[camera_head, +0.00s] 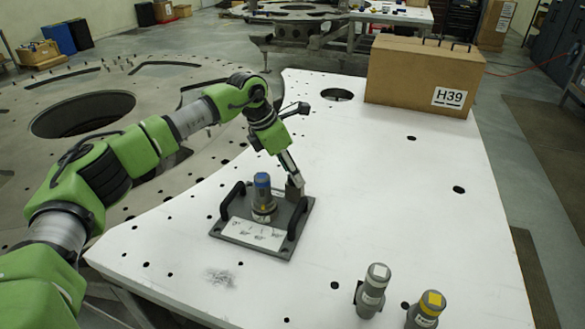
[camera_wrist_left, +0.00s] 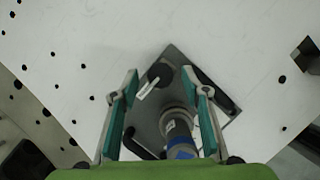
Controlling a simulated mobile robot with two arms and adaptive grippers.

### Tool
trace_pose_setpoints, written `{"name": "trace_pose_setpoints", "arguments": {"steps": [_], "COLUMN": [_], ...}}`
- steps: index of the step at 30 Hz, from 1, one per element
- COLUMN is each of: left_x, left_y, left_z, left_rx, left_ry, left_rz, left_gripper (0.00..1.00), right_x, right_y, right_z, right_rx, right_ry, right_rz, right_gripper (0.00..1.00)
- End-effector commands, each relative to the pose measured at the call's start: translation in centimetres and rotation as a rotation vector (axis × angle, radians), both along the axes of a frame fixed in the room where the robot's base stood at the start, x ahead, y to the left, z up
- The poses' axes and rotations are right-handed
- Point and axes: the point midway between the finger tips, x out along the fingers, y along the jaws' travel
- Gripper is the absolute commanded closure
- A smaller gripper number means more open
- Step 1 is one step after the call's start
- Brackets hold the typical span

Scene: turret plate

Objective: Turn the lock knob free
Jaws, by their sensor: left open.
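A grey plate (camera_head: 250,248) with two black handles lies on the white table, and a grey cylinder with a blue top (camera_head: 263,195) stands upright on it. In the left wrist view a round black knob with a white bar (camera_wrist_left: 158,76) sits near the plate's corner; I take it to be the lock knob. My left gripper (camera_head: 294,182) reaches down over the plate's back right corner and hides the knob in the head view. In the wrist view its fingers (camera_wrist_left: 159,73) are open, with the knob between their tips and no visible contact. The cylinder (camera_wrist_left: 179,135) also shows there. My right gripper is not in view.
Two grey cylinders, one with a white top (camera_head: 373,290) and one with a yellow top (camera_head: 427,308), stand at the front right. A cardboard box marked H39 (camera_head: 415,75) stands at the back.

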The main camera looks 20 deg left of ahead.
Motion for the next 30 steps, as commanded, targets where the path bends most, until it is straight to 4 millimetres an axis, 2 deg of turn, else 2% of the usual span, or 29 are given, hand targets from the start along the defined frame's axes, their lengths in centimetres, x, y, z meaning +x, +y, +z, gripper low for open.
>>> {"name": "trace_pose_setpoints", "arguments": {"steps": [4,12,13,17,30], "left_x": [0.21,0.25,0.25,0.24,0.2], "left_y": [-0.3,-0.3,-0.3,-0.29,-0.32], "left_z": [-0.81,-0.99,-0.99,-0.97,-1.08], "left_rx": [0.001,0.001,0.001,0.0,0.001], "left_ry": [0.0,-0.001,-0.001,0.0,-0.001], "left_rz": [-0.002,-0.001,-0.001,-0.001,0.058], "left_gripper": [0.58,0.58,0.63,0.96,0.96], "right_x": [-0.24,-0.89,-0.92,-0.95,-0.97], "right_y": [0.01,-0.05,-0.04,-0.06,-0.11], "right_z": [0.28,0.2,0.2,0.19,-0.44], "right_rx": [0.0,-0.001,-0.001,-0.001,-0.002], "right_ry": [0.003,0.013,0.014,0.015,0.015], "right_rz": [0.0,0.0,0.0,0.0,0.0], "right_gripper": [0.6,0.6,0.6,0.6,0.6]}}
